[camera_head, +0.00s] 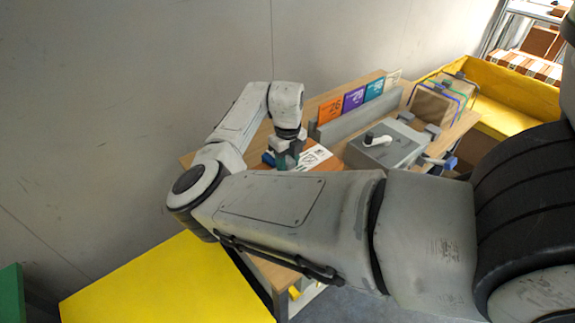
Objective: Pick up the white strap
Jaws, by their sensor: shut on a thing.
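My gripper (284,160) points down at the wooden workbench (258,137), near its left part. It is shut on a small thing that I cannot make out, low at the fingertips. Dark and teal patches show there. I cannot pick out a white strap for certain in this view. A white printed sheet (314,157) lies on the bench just right of my gripper. A blue item (268,158) shows just left of the fingers. My forearm hides the front of the bench.
A grey box with a white handle (385,150) stands right of the sheet. Behind are orange, purple and teal cards (353,99) in a grey rack. A strapped cardboard parcel (433,107) and a yellow bin (510,90) are at right. A yellow surface (165,290) is in front.

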